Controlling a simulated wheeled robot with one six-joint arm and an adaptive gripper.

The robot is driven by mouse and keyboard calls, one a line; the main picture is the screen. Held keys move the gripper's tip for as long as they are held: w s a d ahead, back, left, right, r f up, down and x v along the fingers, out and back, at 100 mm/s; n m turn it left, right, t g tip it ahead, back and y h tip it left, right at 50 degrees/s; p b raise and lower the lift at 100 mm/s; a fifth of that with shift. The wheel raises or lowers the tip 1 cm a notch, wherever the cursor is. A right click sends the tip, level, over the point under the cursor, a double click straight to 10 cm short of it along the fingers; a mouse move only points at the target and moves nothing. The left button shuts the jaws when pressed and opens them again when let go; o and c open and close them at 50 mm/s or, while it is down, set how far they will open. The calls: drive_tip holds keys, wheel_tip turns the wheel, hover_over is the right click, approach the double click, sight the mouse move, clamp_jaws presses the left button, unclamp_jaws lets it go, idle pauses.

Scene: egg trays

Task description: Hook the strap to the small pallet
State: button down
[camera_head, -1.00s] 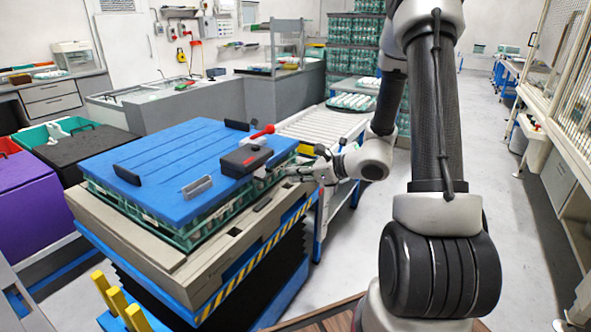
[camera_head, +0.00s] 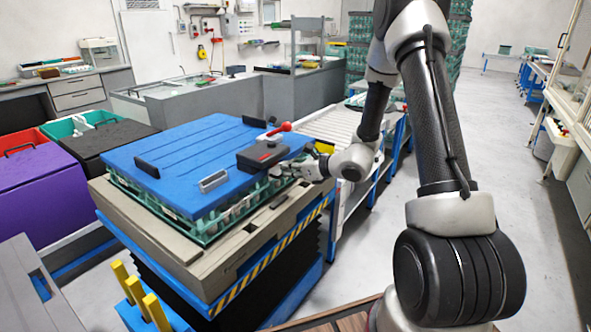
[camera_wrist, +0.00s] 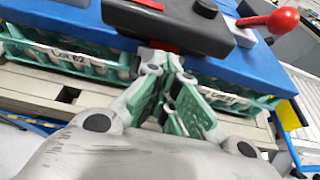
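A black box-shaped tensioner (camera_head: 262,156) with a red-knobbed lever (camera_head: 285,127) lies on the near right edge of a blue slab (camera_head: 200,150). The slab covers green egg trays (camera_head: 203,233) on a larger grey pallet (camera_head: 188,268). I cannot tell which piece is the small pallet. My gripper (camera_head: 296,168) is at the stack's right side, just beside the tensioner. In the wrist view its green fingers (camera_wrist: 172,62) converge at the tips below the tensioner (camera_wrist: 165,22), next to a small grey piece (camera_wrist: 151,56). No strap shows clearly, and any thin thing between the tips is hidden.
The stack stands on a blue lift with a yellow-black striped edge (camera_head: 262,266). A roller conveyor (camera_head: 335,125) runs behind my gripper. Purple (camera_head: 38,185) and black (camera_head: 105,150) lidded crates stand left. Yellow posts (camera_head: 140,297) rise at the near corner. Floor right of the conveyor is clear.

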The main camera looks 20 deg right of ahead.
drive_tip(key=shift+w+a, duration=0.1)
idle(0.3)
wheel_tip(320, 180, down, 9)
idle(1.5)
drive_tip(key=shift+r, duration=0.25)
drive_tip(key=r+v, duration=0.2)
drive_tip(key=v, duration=1)
drive_tip(key=shift+w+a, duration=0.3)
idle(0.4)
